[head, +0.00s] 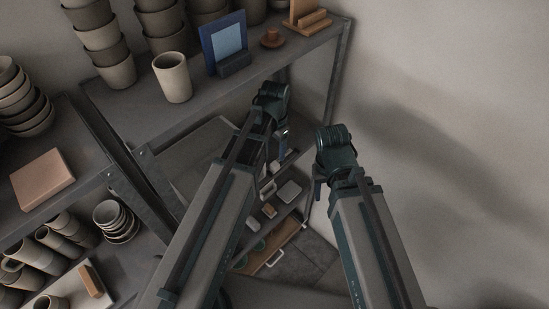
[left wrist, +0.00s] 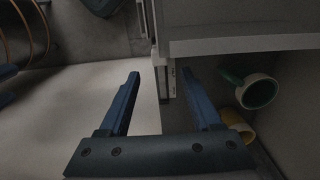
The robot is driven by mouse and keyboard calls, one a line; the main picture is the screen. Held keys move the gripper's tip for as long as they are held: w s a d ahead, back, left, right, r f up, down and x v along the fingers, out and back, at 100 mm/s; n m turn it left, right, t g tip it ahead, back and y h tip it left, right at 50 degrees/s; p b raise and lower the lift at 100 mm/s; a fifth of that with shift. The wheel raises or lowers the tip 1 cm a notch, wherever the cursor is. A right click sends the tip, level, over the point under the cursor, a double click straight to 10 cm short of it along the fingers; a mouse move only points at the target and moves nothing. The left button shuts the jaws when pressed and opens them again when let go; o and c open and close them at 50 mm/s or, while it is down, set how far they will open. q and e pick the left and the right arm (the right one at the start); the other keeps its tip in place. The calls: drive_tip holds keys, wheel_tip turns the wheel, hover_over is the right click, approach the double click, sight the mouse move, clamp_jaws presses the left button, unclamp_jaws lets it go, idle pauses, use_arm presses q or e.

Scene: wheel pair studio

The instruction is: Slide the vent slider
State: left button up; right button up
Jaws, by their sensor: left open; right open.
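No vent slider can be made out for certain in either view. In the left wrist view, a pale narrow upright strip (left wrist: 171,80) with small dark marks shows between and beyond the fingertips of my left gripper (left wrist: 160,76). I cannot tell whether it is part of the vent. My left gripper is open with nothing held, and no contact is visible. In the head view my left gripper (head: 283,133) is by the shelving, mostly hidden by its wrist. My right gripper (head: 317,190) is open and points down, apart from the shelves, near the right wall.
A grey shelf (head: 205,95) holds stacked pots, a pale cup (head: 172,77) and a blue frame (head: 224,44). Lower shelves with small items lie behind my arms. Green (left wrist: 257,91) and yellow (left wrist: 238,124) round items sit right of my left gripper.

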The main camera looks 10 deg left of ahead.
sight(275, 164)
use_arm(q)
drive_tip(key=shift+f, duration=0.1)
wheel_tip(275, 164, down, 7)
drive_tip(key=b, duration=0.7)
drive_tip(key=shift+f+b, duration=0.2)
drive_tip(key=shift+b, duration=0.1)
clamp_jaws()
idle(1.0)
